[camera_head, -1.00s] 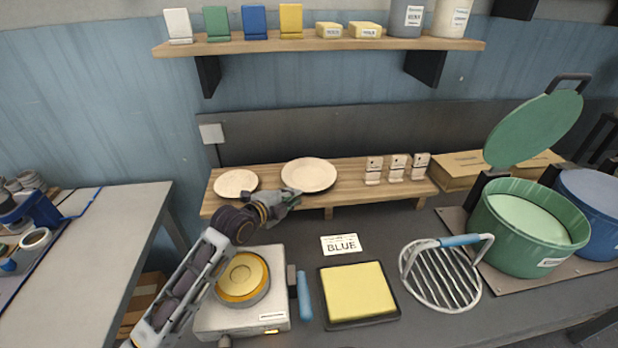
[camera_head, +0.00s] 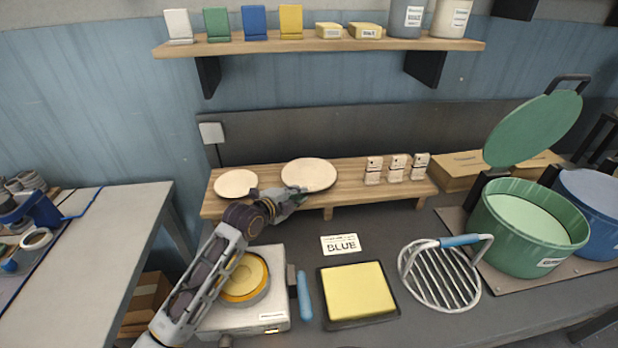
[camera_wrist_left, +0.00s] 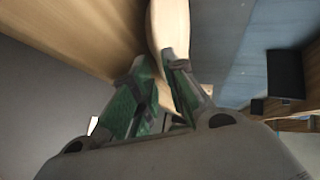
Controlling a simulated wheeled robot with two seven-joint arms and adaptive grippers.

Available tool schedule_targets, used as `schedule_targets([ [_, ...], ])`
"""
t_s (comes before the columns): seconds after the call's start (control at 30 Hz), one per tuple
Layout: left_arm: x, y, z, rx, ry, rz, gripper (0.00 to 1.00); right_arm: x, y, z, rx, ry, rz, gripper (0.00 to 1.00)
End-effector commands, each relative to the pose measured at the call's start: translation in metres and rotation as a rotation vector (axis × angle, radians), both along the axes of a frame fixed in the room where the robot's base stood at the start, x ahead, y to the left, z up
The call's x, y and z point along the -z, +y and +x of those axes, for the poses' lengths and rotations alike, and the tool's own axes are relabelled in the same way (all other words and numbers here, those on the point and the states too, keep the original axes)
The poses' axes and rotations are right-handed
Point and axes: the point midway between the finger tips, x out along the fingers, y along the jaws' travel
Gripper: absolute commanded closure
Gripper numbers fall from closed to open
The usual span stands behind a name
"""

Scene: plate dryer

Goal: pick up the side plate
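Two pale cream plates lie on the wooden riser: a smaller one (camera_head: 236,183) at the left and a larger one (camera_head: 308,173) to its right. Size suggests the smaller is the side plate, but no label shows. My left gripper (camera_head: 301,192) is at the near rim of the larger plate, right of the smaller one. In the left wrist view its fingers (camera_wrist_left: 158,62) stand apart, with the larger plate's rim (camera_wrist_left: 170,24) seen edge-on between them. Whether either finger touches the rim is hard to tell. My right gripper is out of view.
The wooden riser (camera_head: 348,194) also bears several small labelled stands (camera_head: 397,168). A green lidded pot (camera_head: 525,232) stands right. A hotplate device (camera_head: 270,318) is below my left arm.

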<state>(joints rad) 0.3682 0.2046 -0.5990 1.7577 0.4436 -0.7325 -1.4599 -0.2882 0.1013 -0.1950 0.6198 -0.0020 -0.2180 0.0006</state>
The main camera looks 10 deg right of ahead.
Motion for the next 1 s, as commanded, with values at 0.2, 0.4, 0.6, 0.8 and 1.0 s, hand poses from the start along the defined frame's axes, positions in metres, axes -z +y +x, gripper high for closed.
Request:
schedule_targets([
  [0.2, 0.004, -0.012, 0.01, 0.0, 0.001, -0.002, 0.86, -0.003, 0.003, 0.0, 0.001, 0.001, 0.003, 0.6],
  [0.4, 0.009, -0.021, 0.021, 0.0, 0.001, -0.002, 0.86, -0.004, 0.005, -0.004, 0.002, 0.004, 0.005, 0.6],
  [0.6, 0.013, -0.025, 0.027, 0.0, 0.0, 0.0, 0.86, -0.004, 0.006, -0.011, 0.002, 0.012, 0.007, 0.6],
  [0.8, 0.013, -0.026, 0.027, 0.0, 0.0, 0.0, 0.86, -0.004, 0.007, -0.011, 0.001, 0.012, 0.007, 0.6],
  [1.0, 0.013, -0.026, 0.027, 0.0, 0.0, 0.0, 0.86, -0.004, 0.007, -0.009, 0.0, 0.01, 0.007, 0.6],
])
